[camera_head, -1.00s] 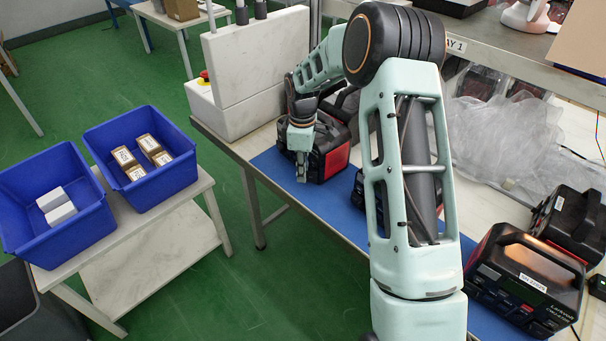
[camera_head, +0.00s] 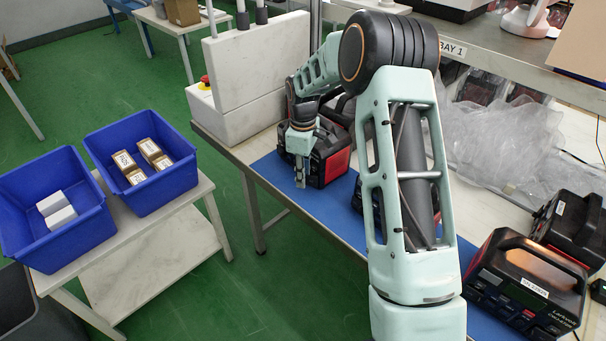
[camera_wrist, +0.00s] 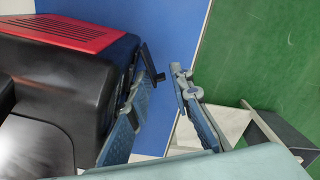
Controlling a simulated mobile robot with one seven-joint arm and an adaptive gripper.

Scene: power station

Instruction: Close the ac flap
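A black power station with a red side panel (camera_head: 338,163) stands on the blue mat at the back of the bench. My gripper (camera_head: 300,182) points down at its near left side. In the wrist view the power station's black casing (camera_wrist: 75,95) and red part fill the left. My gripper (camera_wrist: 164,77) has its two fingers apart with nothing seen held between them. The left finger is close beside the casing; I cannot tell whether it touches. A small dark piece shows at that fingertip, and I cannot tell whether it is the ac flap. The flap is not clearly seen elsewhere.
Another power station (camera_head: 528,285) stands at the right, with a further one (camera_head: 572,228) behind it. A dark unit is partly hidden behind my arm. Clear plastic wrap (camera_head: 500,140) lies under the shelf. Blue bins (camera_head: 92,228) stand on a side table left of the bench.

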